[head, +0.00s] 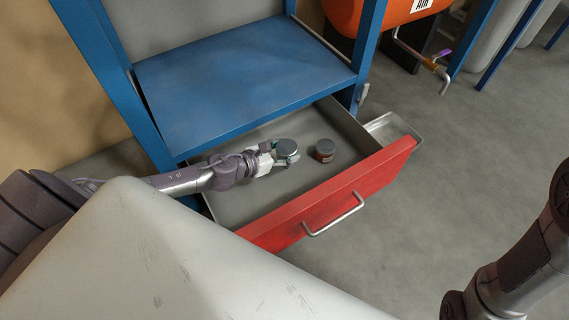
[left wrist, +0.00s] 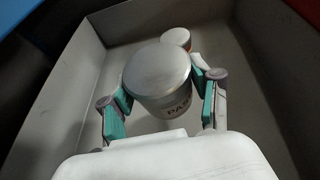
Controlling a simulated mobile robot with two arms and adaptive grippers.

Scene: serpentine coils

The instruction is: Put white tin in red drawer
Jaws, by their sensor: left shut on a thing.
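The white tin (left wrist: 160,80) has a grey metal lid and dark lettering on its pale side. It also shows in the head view (head: 287,147), where mostly its lid is visible. My left gripper (head: 284,155) is shut on it, with the teal finger pads on both sides of the tin in the left wrist view (left wrist: 160,95). The gripper and tin are over the inside of the open red drawer (head: 330,205). I cannot tell whether the tin touches the drawer floor. My right gripper is out of view; only part of my right arm shows.
A second, darker tin with a reddish label (head: 325,150) stands in the drawer, right of the held tin. A blue shelf (head: 240,80) overhangs the drawer's back. The drawer's metal handle (head: 333,216) sticks out in front. Bare drawer floor lies around the tins.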

